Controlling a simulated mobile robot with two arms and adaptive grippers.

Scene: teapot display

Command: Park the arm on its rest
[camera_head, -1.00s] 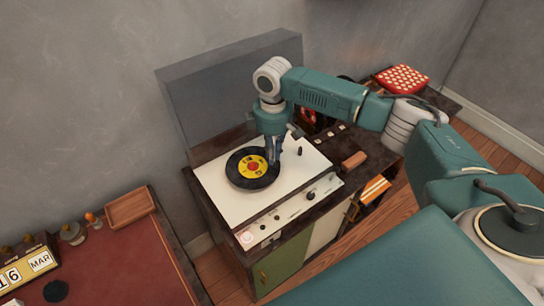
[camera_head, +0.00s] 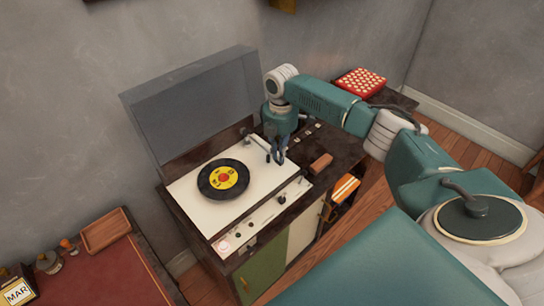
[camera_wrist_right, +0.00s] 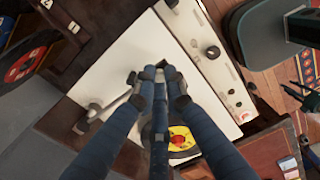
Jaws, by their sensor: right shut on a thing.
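The record player's pale deck (camera_head: 205,211) bears a black record with a yellow label (camera_head: 223,179). The thin tonearm (camera_head: 256,146) runs from the deck's back right corner towards my right gripper. My right gripper (camera_head: 277,158) is right of the record, low over the deck and clear of the disc. In the right wrist view the gripper's blue fingers (camera_wrist_right: 153,76) are shut at the end of the tonearm (camera_wrist_right: 112,106). They hide the held part. The record (camera_wrist_right: 183,139) shows partly behind the fingers. I cannot make out the arm's rest. My left gripper is out of view.
The raised grey lid (camera_head: 195,100) stands behind the deck. Knobs line the front panel (camera_head: 262,217). A brown block (camera_head: 321,162) lies right of the player. A desk with a wooden tray (camera_head: 105,231) is at the left.

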